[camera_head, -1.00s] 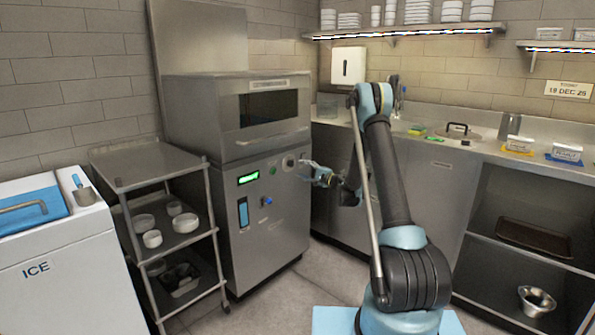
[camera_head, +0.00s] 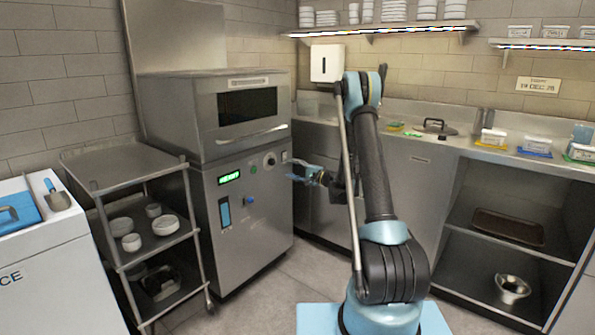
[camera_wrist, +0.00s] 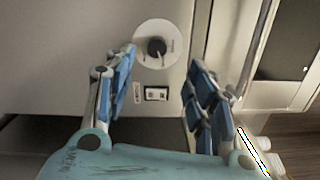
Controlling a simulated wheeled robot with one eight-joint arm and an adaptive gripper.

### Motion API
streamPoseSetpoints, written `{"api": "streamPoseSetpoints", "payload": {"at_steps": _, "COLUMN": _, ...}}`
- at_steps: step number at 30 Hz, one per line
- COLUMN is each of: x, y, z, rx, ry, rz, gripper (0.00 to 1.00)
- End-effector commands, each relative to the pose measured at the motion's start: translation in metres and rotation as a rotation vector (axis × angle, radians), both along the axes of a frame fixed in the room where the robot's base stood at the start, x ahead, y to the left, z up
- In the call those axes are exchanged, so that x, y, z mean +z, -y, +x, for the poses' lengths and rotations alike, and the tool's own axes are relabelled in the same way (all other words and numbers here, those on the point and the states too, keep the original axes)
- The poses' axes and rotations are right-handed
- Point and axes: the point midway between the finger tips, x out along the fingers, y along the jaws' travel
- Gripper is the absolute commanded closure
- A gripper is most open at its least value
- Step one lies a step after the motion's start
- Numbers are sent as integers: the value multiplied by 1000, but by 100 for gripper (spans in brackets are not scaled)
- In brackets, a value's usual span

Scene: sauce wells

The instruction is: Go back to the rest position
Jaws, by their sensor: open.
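My gripper (camera_head: 300,172) is in front of the right side of the steel oven-like machine (camera_head: 258,200), close to its black knob (camera_head: 270,160). In the wrist view my gripper (camera_wrist: 158,95) has its two blue-padded fingers spread wide with nothing between them. The fingers look apart from both. My arm stands bent in the middle of the head view.
A steel cart (camera_head: 75,165) with white bowls stands at the left, beside a white ice chest (camera_head: 50,290). Floor between is clear.

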Motion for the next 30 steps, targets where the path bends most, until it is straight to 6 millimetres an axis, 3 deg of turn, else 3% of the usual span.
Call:
{"api": "streamPoseSetpoints", "payload": {"at_steps": 6, "x": 37, "y": -1, "z": -28, "rx": 33, "ry": 17, "rz": -132, "gripper": 50}}
{"api": "streamPoseSetpoints", "payload": {"at_steps": 15, "x": 76, "y": 4, "z": -78, "rx": 85, "ry": 33, "rz": -324, "gripper": 50}}
{"api": "streamPoseSetpoints", "payload": {"at_steps": 30, "x": 113, "y": 27, "z": -185, "rx": 177, "ry": 37, "rz": -638, "gripper": 50}}
